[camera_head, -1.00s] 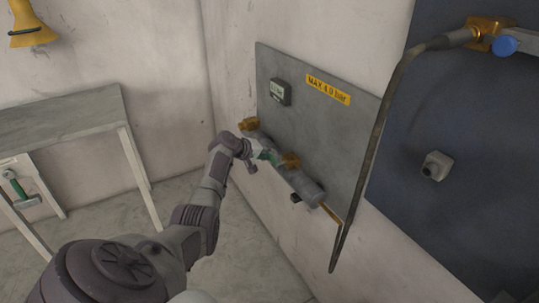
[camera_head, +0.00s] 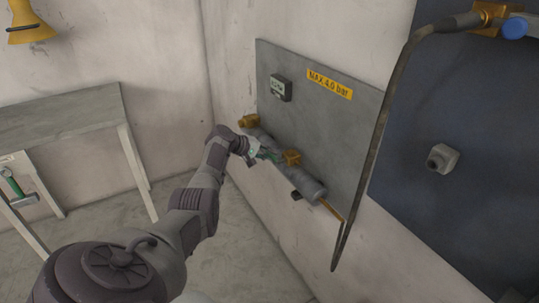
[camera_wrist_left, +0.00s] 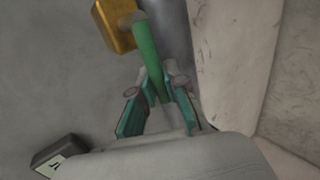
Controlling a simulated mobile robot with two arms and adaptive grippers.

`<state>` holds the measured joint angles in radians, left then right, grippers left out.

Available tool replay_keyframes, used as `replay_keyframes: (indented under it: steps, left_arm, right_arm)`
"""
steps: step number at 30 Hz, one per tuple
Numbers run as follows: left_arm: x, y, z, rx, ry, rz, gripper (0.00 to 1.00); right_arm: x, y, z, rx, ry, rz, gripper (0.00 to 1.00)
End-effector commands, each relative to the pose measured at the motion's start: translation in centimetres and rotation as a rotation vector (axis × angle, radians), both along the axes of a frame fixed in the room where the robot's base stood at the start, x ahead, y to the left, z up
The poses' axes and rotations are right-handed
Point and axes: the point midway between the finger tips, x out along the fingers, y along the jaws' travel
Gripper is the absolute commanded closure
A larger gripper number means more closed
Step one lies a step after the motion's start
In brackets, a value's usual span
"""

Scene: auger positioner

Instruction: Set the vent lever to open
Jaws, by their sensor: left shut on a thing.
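The green vent lever (camera_wrist_left: 147,50) runs from a brass block (camera_wrist_left: 115,25) into my left gripper (camera_wrist_left: 158,105) in the left wrist view. The gripper's teal pads close around the lever's end. In the head view the left gripper (camera_head: 265,155) is at the grey cylinder on the wall panel, beside the brass block (camera_head: 291,157). Little of the lever shows there, as the gripper covers it. The lever's open and closed marks cannot be made out. My right gripper is not in view.
A grey panel (camera_head: 318,118) on the wall carries a small display (camera_head: 281,88) and a yellow "MAX 4.0 bar" label (camera_head: 329,84). A dark hose (camera_head: 384,115) hangs in front of its right side. A grey table (camera_head: 60,130) stands at the left.

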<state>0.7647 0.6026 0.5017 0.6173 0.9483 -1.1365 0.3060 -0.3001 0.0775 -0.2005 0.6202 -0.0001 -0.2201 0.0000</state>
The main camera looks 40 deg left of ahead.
Motion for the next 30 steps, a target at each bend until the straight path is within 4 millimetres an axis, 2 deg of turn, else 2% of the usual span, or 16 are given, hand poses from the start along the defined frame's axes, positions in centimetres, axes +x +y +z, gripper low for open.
replay_keyframes:
  steps: [1, 5, 6, 15, 20, 23, 30]
  left_arm:
    - [0.0, -0.1, -0.1, -0.003, 0.003, -0.001, 0.84]
    - [0.0, -0.1, -0.1, -0.002, 0.001, -0.001, 0.62]
    - [0.0, -0.1, -0.1, -0.002, 0.001, -0.001, 0.61]
    - [-0.1, 0.0, 0.0, 0.0, 0.0, 0.0, 0.61]
    - [-0.9, 0.3, 0.5, 0.001, 0.0, 0.0, 0.61]
    - [-2.0, 0.7, 1.2, 0.003, -0.001, 0.0, 0.61]
    - [-5.8, 1.8, 3.9, 0.005, 0.001, 0.001, 0.61]
  right_arm:
    - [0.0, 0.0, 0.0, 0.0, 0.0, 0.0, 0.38]
    - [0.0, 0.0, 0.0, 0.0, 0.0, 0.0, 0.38]
    - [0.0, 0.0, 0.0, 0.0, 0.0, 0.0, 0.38]
    - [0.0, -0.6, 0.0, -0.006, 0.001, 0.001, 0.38]
    - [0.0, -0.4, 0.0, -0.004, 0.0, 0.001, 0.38]
    - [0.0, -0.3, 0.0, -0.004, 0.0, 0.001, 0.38]
    - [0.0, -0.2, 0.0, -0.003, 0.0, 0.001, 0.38]
